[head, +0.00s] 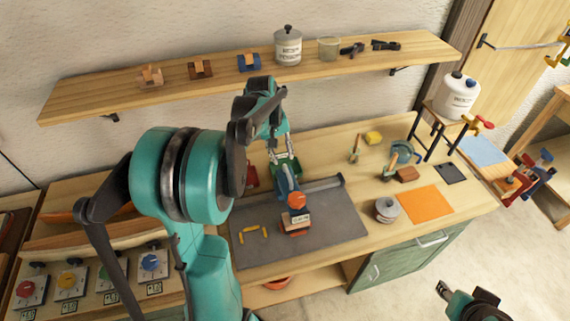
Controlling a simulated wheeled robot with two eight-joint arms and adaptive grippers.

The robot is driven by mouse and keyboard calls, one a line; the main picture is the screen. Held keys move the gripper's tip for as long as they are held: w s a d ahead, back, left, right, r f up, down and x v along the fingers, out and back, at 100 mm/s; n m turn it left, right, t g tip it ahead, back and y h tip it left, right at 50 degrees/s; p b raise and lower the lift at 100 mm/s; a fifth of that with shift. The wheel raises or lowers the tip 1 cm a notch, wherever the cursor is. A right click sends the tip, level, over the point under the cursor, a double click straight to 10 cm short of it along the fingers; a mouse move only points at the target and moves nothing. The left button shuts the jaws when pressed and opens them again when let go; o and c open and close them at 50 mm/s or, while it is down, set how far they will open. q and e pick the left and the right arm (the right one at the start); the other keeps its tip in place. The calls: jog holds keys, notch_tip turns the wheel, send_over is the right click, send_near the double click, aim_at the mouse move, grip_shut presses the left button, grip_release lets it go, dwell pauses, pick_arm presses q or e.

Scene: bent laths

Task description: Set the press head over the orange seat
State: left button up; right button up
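A small press-like device stands on the dark grey mat (335,222) of the bench. Its blue arm (287,180) runs forward to a round orange part (297,201). Below that is a block with a white label and orange sides (294,224). I cannot tell for sure which part is the press head and which the orange seat. My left gripper (282,158) points down at the rear of the blue arm, by a green part (290,166). Its fingers look apart, but whether they hold anything is unclear. My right gripper (443,289) is low at the right, away from the bench.
Yellow pieces (252,234) lie left of the device, and a grey bar (327,184) lies behind. A grey tin (386,209) and an orange sheet (425,203) lie to the right. A wall shelf (220,75) with blocks and a canister (288,46) hangs above.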

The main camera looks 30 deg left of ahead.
pick_arm(q)
jog(key=shift+s+a+r, duration=0.1)
jog(key=shift+s+r, duration=0.05)
jog(key=shift+r, duration=0.65)
jog(key=shift+s+a+r, duration=0.1)
jog(key=shift+r, duration=0.65)
jog(key=s+d+f+m+t+b, duration=0.2)
jog(key=s+d+f+m+b, duration=0.3)
jog(key=d, duration=0.5)
jog(key=s+d+f+m+t+y+b, duration=0.1)
jog(key=s+d+f+m+t+b, duration=0.2)
jog(key=s+d+f+b, duration=0.7)
jog(key=shift+s+f+m+t+b, duration=0.15)
jog(key=shift+f+m+t+b, duration=0.2)
jog(key=shift+m, duration=0.65)
jog(key=shift+o, duration=0.4)
